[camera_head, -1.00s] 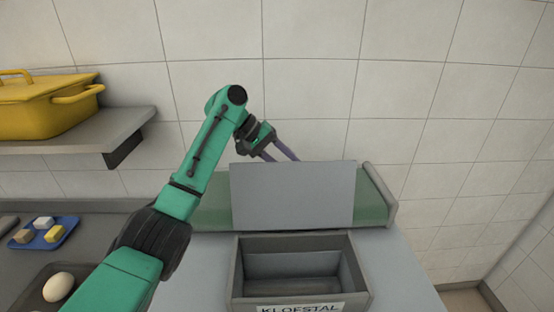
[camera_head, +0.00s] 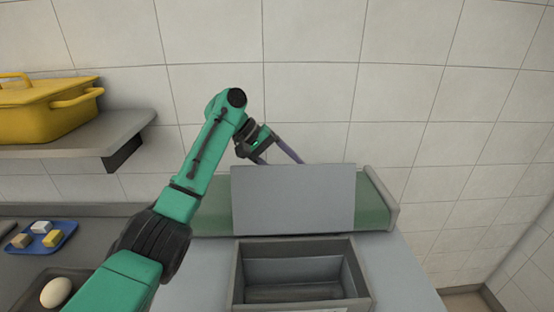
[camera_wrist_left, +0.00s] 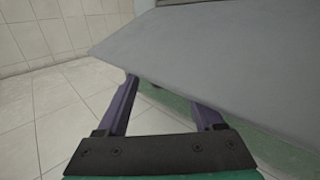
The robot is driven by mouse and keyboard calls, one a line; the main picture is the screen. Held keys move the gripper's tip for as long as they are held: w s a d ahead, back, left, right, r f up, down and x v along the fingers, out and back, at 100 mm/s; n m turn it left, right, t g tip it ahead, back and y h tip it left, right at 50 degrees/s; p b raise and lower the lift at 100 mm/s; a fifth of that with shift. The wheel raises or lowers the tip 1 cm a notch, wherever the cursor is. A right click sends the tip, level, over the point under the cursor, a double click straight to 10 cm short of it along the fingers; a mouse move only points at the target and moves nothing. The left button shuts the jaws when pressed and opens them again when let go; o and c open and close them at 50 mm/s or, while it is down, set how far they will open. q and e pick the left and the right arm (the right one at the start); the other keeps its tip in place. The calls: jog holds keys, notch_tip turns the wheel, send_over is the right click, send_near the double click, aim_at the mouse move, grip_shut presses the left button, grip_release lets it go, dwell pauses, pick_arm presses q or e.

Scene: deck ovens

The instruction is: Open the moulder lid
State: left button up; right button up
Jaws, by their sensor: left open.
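The moulder lid (camera_head: 293,198) is a flat grey plate that stands raised in front of the moulder's green belt (camera_head: 374,207). In the left wrist view the lid (camera_wrist_left: 215,55) spans the upper right as a large grey slab. My left gripper (camera_head: 281,159) is at the lid's upper edge, on its far side. Its two purple fingers are spread apart with nothing held between them. The lid partly hides the fingertips, and I cannot tell whether they touch it. My right gripper is in neither view.
A grey open box (camera_head: 299,272) stands in front of the lid. A yellow lidded pot (camera_head: 45,112) sits on a shelf (camera_head: 125,128) at the left. A blue tray (camera_head: 62,228) with small blocks and an egg (camera_head: 56,292) are at lower left. A tiled wall rises behind.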

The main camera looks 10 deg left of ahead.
pick_arm(q)
jog(key=v, duration=1.4)
jog(key=shift+a+b, duration=0.15)
jog(key=shift+b, duration=0.2)
jog(key=shift+w, duration=0.1)
